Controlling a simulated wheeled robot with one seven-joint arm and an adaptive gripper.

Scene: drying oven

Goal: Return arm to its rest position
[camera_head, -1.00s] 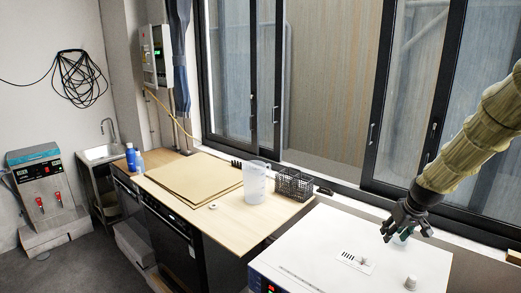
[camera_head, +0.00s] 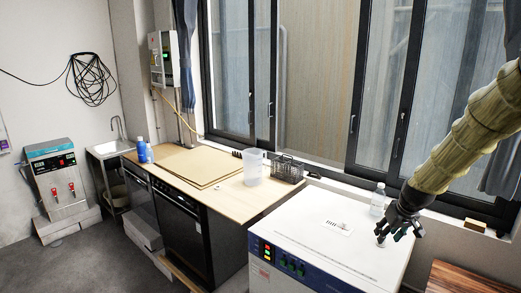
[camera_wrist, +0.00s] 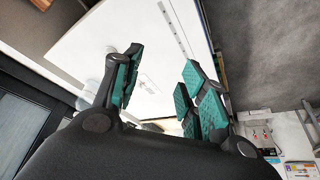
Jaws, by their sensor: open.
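My gripper (camera_head: 397,228) hangs over the right part of the white drying oven (camera_head: 300,222) in the head view. In the wrist view my gripper (camera_wrist: 158,92) has its green-padded fingers spread apart with nothing between them. The oven's white top (camera_wrist: 120,40) lies beyond the fingers. A clear bottle (camera_head: 378,199) stands on the oven's back edge, just left of my gripper. A small knob (camera_head: 381,241) on the oven top is just under the fingertips, and I cannot tell whether they touch it.
A wooden counter (camera_head: 262,196) to the left holds a clear jug (camera_head: 254,167), a black wire basket (camera_head: 287,169) and brown boards (camera_head: 190,165). The window (camera_head: 310,80) runs behind. A wooden surface (camera_head: 455,279) is at the lower right. Grey floor (camera_head: 110,265) is free at the left.

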